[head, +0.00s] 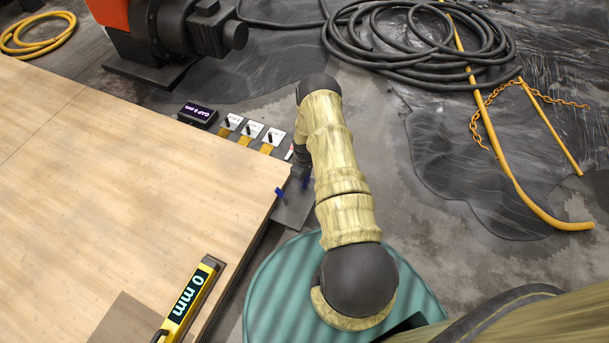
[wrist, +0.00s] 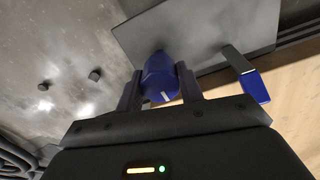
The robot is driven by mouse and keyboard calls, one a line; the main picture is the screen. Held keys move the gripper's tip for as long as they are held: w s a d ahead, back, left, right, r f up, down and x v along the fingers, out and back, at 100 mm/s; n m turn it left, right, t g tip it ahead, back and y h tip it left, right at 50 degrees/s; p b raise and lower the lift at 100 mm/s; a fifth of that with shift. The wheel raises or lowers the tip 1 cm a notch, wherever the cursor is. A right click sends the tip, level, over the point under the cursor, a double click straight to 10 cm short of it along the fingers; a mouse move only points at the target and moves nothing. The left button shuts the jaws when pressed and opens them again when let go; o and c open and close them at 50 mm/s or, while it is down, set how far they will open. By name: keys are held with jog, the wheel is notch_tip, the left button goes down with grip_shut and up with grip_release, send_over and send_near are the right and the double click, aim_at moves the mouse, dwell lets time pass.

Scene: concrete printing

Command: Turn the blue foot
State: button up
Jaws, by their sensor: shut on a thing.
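The blue foot (wrist: 158,76) is between the two dark fingers of my gripper (wrist: 159,86) in the wrist view, and the fingers are shut on it. A pale mark shows on its near side. Above it in that view is a flat grey plate (wrist: 215,28). A second blue piece (wrist: 254,86) on a dark stem sits to the right, by the wooden edge. In the head view my arm hides most of the gripper; a blue piece (head: 281,196) shows at the panel's edge.
A wooden panel (head: 120,170) fills the left. A yellow level (head: 190,300) on it reads 0 mm. A small display (head: 198,114) reads GAP 0 mm, with several switch plates (head: 251,130) beside it. Black hose (head: 420,40) and yellow pipe (head: 520,195) lie on the floor.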

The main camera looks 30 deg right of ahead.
jog(key=shift+m, duration=0.4)
jog(key=o, duration=1)
jog(key=shift+r, duration=0.1)
notch_tip(320, 180, up, 17)
jog(key=p, duration=0.6)
jog(key=shift+r, duration=0.15)
